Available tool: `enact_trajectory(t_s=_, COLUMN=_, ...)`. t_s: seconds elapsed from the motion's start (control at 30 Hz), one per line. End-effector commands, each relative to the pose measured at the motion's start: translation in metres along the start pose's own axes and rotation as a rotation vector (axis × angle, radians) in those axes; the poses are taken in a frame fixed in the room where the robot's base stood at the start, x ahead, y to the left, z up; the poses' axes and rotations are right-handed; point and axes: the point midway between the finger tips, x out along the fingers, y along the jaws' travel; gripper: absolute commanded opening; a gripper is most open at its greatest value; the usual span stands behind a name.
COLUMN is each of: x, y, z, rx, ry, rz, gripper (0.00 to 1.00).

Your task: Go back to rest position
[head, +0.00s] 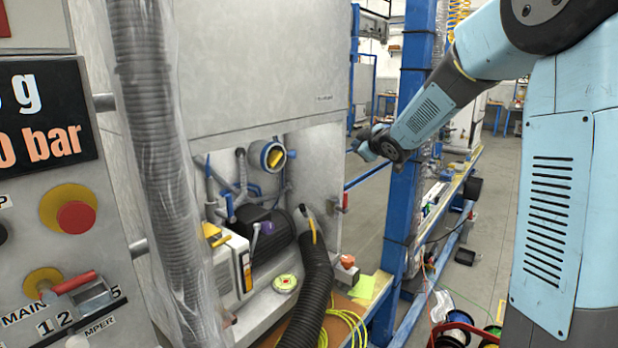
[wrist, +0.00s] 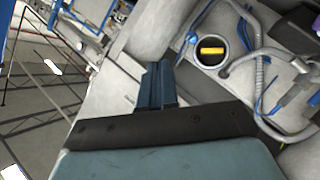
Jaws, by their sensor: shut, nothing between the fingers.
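My blue arm reaches in from the right in the head view and bends down in front of the blue post. My gripper (head: 362,148) is at its end, in the air beside the right edge of the grey machine cabinet (head: 250,70). In the wrist view my gripper's dark blue fingers (wrist: 158,82) are together with nothing between them. They point toward the cabinet's side. A round port (wrist: 212,48) with a yellow piece inside lies right of the fingers, apart from them. The port also shows in the head view (head: 268,156).
A control panel (head: 60,150) with a red button stands close at left. A black corrugated hose (head: 314,285) runs down from the cabinet recess. A blue post (head: 400,150) stands just behind my forearm. Cable reels (head: 465,330) lie at lower right. Open floor (head: 495,190) shows beyond.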

Motion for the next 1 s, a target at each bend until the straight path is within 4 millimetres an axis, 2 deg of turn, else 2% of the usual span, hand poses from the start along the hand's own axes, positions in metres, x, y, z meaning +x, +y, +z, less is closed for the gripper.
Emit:
enact_trajectory(t_s=0.03, x=-0.019, y=0.006, z=-0.001, rx=0.027, ry=-0.041, rz=0.015, gripper=0.0)
enact_trajectory(t_s=0.23, x=-0.086, y=0.014, z=0.012, rx=0.159, ry=-0.216, rz=0.054, gripper=0.0)
enact_trajectory(t_s=0.47, x=-0.169, y=0.003, z=0.028, rx=0.334, ry=-0.398, rz=0.078, gripper=0.0)
enact_trajectory(t_s=0.77, x=-0.278, y=-0.04, z=0.048, rx=0.588, ry=-0.605, rz=0.067, gripper=0.0)
enact_trajectory(t_s=1.0, x=-0.36, y=-0.095, z=0.059, rx=0.794, ry=-0.747, rz=0.014, gripper=0.0)
